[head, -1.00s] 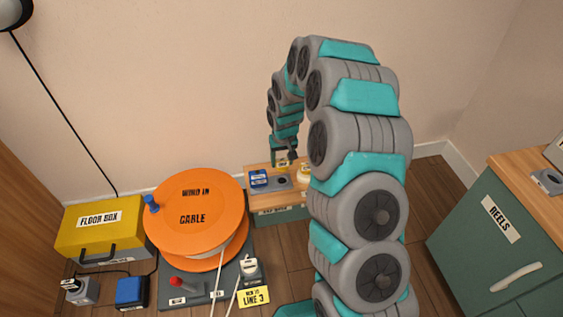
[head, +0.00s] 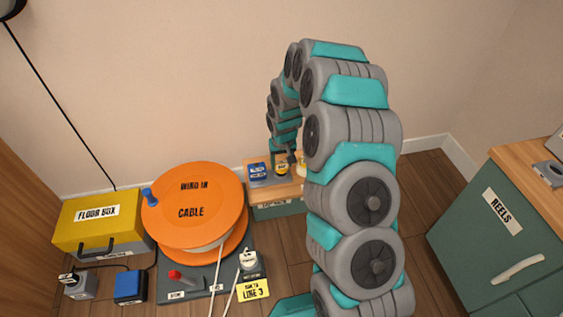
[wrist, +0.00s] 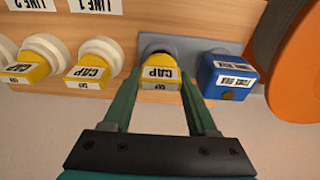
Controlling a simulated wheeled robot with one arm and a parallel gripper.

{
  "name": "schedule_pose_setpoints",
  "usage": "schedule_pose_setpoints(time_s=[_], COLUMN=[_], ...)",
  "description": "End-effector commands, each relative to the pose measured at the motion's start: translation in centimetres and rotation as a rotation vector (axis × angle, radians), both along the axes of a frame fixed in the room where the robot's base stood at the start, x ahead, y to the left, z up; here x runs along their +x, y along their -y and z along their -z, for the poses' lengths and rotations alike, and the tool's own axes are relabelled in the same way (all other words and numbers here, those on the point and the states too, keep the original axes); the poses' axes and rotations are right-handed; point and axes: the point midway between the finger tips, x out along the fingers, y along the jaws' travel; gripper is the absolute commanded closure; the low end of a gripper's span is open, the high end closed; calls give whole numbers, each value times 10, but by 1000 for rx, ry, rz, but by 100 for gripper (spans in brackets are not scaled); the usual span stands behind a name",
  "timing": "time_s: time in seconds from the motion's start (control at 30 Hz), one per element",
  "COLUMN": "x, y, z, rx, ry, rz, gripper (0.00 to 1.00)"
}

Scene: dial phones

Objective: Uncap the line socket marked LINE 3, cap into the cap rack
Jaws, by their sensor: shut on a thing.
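My gripper (wrist: 160,108) is shut on a yellow cap (wrist: 160,76), with a finger on each side. The cap is at a grey plate (wrist: 190,46), over the spot beside a blue block; I cannot tell whether it is fully seated. In the head view my gripper (head: 283,158) is at the back wooden top, with the yellow cap (head: 282,169) below it on the grey plate. Two other yellow caps (wrist: 88,70) (wrist: 38,62) sit on white sockets at left in the wrist view. Labels LINE 1 and LINE 2 show upside down; no LINE 3 socket label is readable.
The blue block (wrist: 228,76) stands close beside the held cap. The orange cable reel (head: 193,205) is left of the wooden top. A yellow floor box (head: 98,222), a LINE 3 tag (head: 253,290) and a green REELS cabinet (head: 500,225) stand around it.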

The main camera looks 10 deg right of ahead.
Motion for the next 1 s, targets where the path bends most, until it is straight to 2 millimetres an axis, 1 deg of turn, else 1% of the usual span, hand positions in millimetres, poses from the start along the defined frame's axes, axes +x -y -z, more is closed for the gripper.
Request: schedule_pose_setpoints(time_s=[0.27, 1.0], x=[0, 0], y=[0, 0], z=[1, 14], rx=[0, 0], ry=[0, -1], rz=[0, 0], gripper=[100, 100])
